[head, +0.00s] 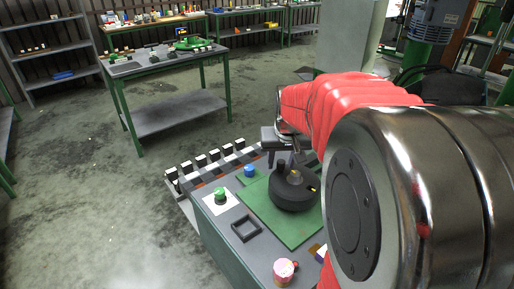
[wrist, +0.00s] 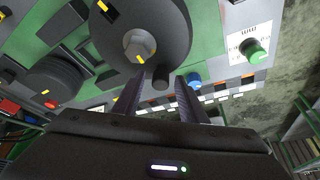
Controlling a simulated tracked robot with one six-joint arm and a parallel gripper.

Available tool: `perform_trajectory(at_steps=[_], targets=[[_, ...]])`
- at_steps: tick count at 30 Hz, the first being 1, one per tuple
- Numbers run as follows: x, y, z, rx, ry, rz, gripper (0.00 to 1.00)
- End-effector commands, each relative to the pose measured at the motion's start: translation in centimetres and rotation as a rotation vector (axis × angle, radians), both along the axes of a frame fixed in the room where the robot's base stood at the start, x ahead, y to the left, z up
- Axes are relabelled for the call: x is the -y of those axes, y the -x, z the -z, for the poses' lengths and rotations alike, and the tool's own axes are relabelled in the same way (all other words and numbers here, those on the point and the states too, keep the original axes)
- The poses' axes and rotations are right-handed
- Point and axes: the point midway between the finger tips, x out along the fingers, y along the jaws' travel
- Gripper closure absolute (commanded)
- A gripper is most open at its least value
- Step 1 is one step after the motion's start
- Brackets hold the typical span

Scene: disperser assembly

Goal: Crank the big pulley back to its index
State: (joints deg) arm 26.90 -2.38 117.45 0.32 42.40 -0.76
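The big pulley (head: 295,190) is a dark disc on a green plate (head: 254,209) on the bench in front of me. In the wrist view the big pulley (wrist: 165,22) fills the top middle. It has a grey hub with a yellow mark and a short dark crank peg (wrist: 160,78) near its rim. My gripper (wrist: 162,76) has its two fingers apart, with the peg between or just beyond their tips; I cannot tell whether they touch it. A yellow-marked dark block (wrist: 106,10) shows at the pulley's upper left edge. In the head view my arm hides part of the bench.
A smaller dark pulley (wrist: 55,80) lies left of the big one. A green knob (head: 220,194) on a white plate, a blue knob (head: 249,171), a square black frame (head: 245,228) and a pink-and-white round item (head: 285,270) are nearby. A checkered strip lines the bench edge.

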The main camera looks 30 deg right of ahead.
Motion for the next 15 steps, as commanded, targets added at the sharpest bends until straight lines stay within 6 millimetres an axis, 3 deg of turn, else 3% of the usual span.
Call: perform_trajectory(at_steps=[11, 15], targets=[[0.07, -0.15, 0.48, -0.001, 0.0, 0.0, 0.62], [0.07, -0.14, 0.46, 0.0, 0.0, 0.0, 0.72]])
